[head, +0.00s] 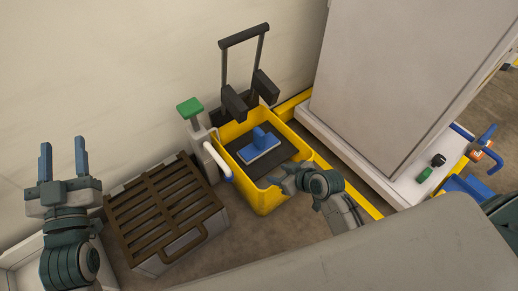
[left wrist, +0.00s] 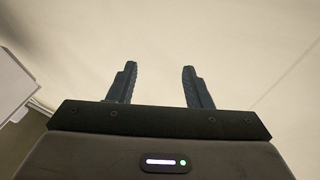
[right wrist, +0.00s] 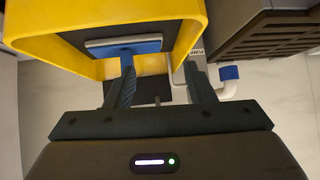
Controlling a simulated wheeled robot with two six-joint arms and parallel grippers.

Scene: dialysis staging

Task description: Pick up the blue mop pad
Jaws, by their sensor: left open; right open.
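The blue mop pad (head: 262,146) with a pale base and a blue raised block lies on a dark surface inside the yellow bucket (head: 266,201). My right gripper (head: 277,174) is open and empty at the bucket's near right side, apart from the pad. In the right wrist view the pad (right wrist: 124,46) shows beyond the fingertips (right wrist: 157,65), with its blue part close to the left finger. My left gripper (head: 62,160) is open and empty at the far left, away from the bucket; its wrist view shows the fingers (left wrist: 160,75) against bare wall.
A brown slatted crate (head: 168,205) stands left of the bucket. A white pump with a green top (head: 190,107) stands at the bucket's left edge. A black wringer handle (head: 244,38) rises behind it. A large pale cabinet (head: 400,80) stands to the right.

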